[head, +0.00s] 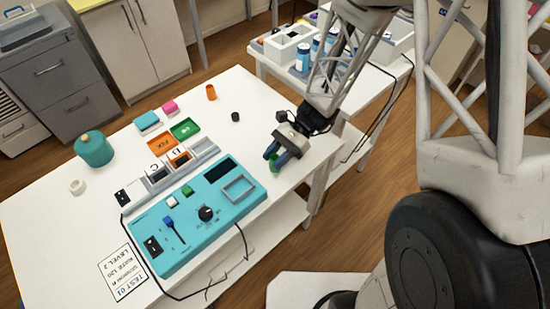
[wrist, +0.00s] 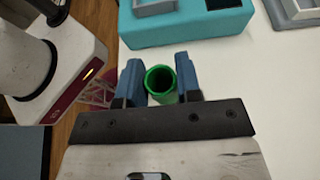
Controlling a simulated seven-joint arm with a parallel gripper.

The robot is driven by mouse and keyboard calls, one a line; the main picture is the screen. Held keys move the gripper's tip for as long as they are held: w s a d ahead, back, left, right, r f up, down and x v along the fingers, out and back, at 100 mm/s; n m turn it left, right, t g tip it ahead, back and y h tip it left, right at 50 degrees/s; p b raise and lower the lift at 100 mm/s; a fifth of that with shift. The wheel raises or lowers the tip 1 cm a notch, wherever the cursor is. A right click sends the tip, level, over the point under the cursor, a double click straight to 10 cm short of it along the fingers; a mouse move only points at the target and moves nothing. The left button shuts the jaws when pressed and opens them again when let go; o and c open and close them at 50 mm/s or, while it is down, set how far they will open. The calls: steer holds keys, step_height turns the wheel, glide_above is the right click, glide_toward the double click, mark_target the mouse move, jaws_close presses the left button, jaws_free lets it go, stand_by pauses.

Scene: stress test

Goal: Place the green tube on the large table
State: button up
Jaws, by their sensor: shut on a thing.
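The green tube (wrist: 161,82) is upright between the two blue fingers of my gripper (wrist: 160,76) in the wrist view, its round open top facing the camera. My gripper is shut on it. In the head view my gripper (head: 278,156) is low at the right edge of the large white table (head: 45,225), and a bit of the green tube (head: 273,166) shows below the fingers. I cannot tell whether the tube's bottom touches the tabletop.
A teal control box (head: 205,215) with knob and switches lies just left of my gripper. An orange cup (head: 211,92) and a small black cylinder (head: 235,117) stand farther back. A teal pot (head: 94,149) stands at the left. A smaller table (head: 262,62) with bins stands behind.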

steer(key=shift+f, duration=0.4)
steer(key=shift+f, duration=0.15)
steer(key=o, duration=0.9)
steer(key=shift+v, duration=6.05)
